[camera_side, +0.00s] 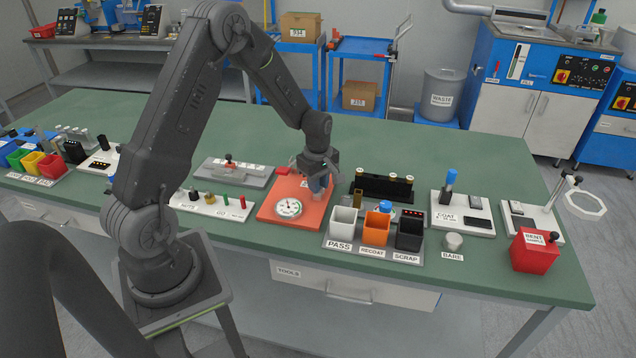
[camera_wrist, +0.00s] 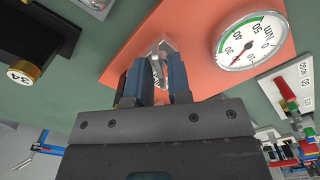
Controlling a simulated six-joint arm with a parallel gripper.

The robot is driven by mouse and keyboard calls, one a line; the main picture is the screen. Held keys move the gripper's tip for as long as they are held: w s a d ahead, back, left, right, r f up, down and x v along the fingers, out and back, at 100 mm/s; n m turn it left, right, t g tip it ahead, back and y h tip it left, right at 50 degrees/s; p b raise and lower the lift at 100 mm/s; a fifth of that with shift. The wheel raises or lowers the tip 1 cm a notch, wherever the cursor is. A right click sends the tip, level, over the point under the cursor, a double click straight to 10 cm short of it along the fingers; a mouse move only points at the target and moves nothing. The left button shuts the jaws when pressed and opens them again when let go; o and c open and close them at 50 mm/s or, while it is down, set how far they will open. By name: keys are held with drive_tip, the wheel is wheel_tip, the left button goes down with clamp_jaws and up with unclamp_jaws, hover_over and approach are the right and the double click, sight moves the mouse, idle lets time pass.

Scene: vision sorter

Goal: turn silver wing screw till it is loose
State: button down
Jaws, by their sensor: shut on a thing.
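My gripper (camera_side: 318,188) points down over the right part of an orange-red plate with a dial gauge. In the wrist view, my gripper's blue fingers (camera_wrist: 159,78) are shut on a silver piece, which appears to be the silver wing screw (camera_wrist: 163,48). Its grey metal shows between and just beyond the fingertips, with a small marked face partly covered. The rest of the screw is hidden by the fingers. In the side view the gripper hides the screw.
The orange-red plate (camera_side: 268,211) carries a white dial gauge (camera_side: 289,208) close to the gripper. PASS (camera_side: 342,227), RECOAT (camera_side: 375,229) and SCRAP (camera_side: 408,240) bins stand to the right. A black rack (camera_side: 382,189) with brass-topped pieces stands behind them.

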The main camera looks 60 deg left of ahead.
drive_tip(key=shift+f, duration=0.1)
drive_tip(key=c, duration=1.3)
unclamp_jaws()
wheel_tip(320, 180, up, 14)
drive_tip(key=shift+f, duration=0.1)
drive_tip(key=s+d+r+m+t, duration=0.2)
drive_tip(key=s+d+r+m, duration=0.25)
drive_tip(key=d+r, duration=0.25)
drive_tip(key=s+d+r+m+t, duration=0.1)
drive_tip(key=s+d+m, duration=0.3)
drive_tip(key=s+m, duration=0.1)
drive_tip(key=s+d+r+m+t, duration=0.1)
drive_tip(key=s+d+r+m, duration=0.1)
drive_tip(key=s+d+m, duration=0.2)
drive_tip(key=s+d+r+m+t, duration=0.1)
drive_tip(key=s+d+r+m, duration=0.1)
drive_tip(key=s+d+m, duration=0.2)
drive_tip(key=shift+s+r+m+t, duration=0.15)
drive_tip(key=shift+s+m+t, duration=0.15)
drive_tip(key=shift+s+m, duration=0.8)
